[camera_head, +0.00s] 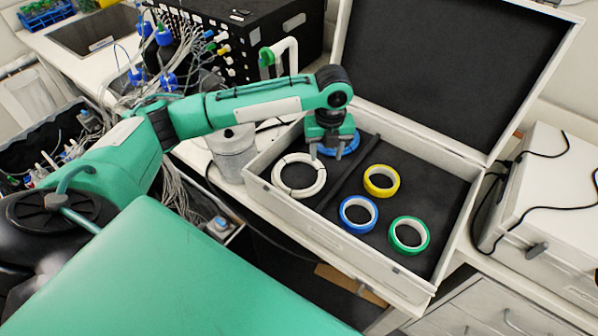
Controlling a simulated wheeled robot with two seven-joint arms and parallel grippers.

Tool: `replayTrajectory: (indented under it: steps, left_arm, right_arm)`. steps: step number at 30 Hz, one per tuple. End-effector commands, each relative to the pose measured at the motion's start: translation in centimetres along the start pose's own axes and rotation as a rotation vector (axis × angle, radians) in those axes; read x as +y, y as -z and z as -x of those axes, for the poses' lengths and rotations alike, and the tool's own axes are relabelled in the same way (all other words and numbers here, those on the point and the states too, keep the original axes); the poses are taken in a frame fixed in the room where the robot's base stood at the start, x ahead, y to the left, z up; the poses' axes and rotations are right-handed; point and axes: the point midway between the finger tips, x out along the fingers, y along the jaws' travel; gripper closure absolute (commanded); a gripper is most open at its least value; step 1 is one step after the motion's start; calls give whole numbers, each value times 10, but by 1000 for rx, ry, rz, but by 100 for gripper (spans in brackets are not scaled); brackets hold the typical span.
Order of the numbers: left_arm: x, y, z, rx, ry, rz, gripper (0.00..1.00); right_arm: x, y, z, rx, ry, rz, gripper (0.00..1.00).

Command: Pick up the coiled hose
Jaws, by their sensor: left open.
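A coiled white hose (299,192) lies flat in the left part of an open case (441,272) with a dark foam lining. A second, blue coil (350,146) lies behind it, partly hidden by my left gripper. My left gripper (330,152) points down over the case, just right of and behind the white coil, in front of the blue one. It is open, and nothing shows between its fingers. I cannot tell its exact height above the blue coil. My right gripper is not in view.
Yellow (381,180), blue (358,214) and green (409,235) tape rolls lie in the right part of the case, beyond a dark divider. The raised lid (455,65) stands behind. A metal canister (233,155) stands left of the case. A white box (545,215) with black cables is at right.

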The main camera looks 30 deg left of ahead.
Motion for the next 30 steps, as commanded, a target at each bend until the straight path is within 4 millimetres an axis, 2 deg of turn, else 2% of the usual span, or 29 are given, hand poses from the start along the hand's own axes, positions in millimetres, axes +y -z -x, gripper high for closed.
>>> replayTrajectory:
  steps: [5, 9, 15, 22, 23, 30]
  left_arm:
    - [3, 2, -10, 1, -2, 0, 53]
    - [9, 5, -30, 2, -5, 1, 53]
    - [8, 4, -53, 0, -2, 0, 53]
    - [8, 4, -56, -1, 0, -1, 53]
    - [8, 4, -56, -1, 0, -1, 55]
    - [8, 4, -56, -1, 0, -1, 100]
  right_arm:
    - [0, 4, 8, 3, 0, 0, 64]
    - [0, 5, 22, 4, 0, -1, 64]
    - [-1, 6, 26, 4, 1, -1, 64]
    - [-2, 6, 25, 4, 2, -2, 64]
    - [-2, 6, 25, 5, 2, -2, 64]
    - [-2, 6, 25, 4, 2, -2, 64]
